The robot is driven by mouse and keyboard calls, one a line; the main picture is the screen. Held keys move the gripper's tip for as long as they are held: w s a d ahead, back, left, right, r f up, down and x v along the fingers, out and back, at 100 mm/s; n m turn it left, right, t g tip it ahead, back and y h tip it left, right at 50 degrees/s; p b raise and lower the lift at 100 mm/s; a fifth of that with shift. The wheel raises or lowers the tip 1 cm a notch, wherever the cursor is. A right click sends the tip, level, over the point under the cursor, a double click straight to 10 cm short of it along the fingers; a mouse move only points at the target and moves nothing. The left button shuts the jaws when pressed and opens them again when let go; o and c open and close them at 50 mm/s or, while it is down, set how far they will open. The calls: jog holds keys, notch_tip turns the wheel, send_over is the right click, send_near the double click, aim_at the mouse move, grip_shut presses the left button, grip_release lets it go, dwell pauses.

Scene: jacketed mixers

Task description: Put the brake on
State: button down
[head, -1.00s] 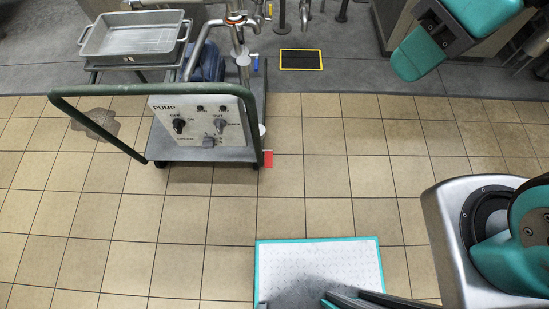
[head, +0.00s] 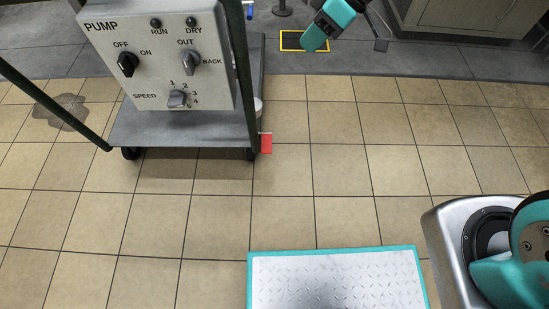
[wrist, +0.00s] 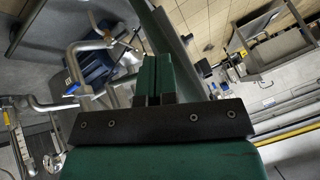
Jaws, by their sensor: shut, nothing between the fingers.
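A pump cart stands at the upper left of the head view, with a grey PUMP panel (head: 165,60) and a flat grey deck (head: 180,128) on casters. A small red tab (head: 265,143) sticks out low at the deck's right front corner, beside a caster. It looks like a brake pedal; I cannot tell its position. My gripper (wrist: 157,62) shows in the wrist view with its two green fingers together and nothing between them. The red tab cannot be made out in the wrist view. A teal part of my arm shows at the top of the head view, right of the cart.
The cart's dark green handle frame (head: 52,104) reaches toward me on the left. The tiled floor (head: 340,170) right of the cart is clear. The wrist view shows pipes (wrist: 88,50) and a blue motor (wrist: 92,75) close by.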

jog(key=w+f+n+y+b, duration=0.1)
jog(key=w+f+b, duration=0.2)
jog(key=f, duration=1.4)
jog(key=w+f+n+y+b, duration=0.1)
jog(key=w+f+n+b, duration=0.1)
jog(key=f+b, duration=0.9)
notch_tip(320, 180, down, 6)
jog(key=shift+w+f+b, duration=0.1)
jog(key=shift+w+b, duration=0.3)
jog(key=shift+w, duration=0.05)
jog(key=shift+a, duration=0.1)
jog(key=b, duration=0.6)
send_over(267, 148)
jog(key=w+d, duration=0.1)
jog(key=d, duration=0.2)
notch_tip(267, 148, down, 8)
jog(key=r, duration=0.1)
notch_tip(267, 148, down, 3)
jog(key=shift+s+a+r+b, duration=0.1)
jog(key=shift+s+b, duration=0.05)
jog(key=shift+b, duration=0.8)
jog(key=shift+s+f+b, duration=0.15)
jog(key=shift+f+b, duration=0.2)
jog(key=shift+f, duration=0.2)
jog(key=shift+a, duration=0.1)
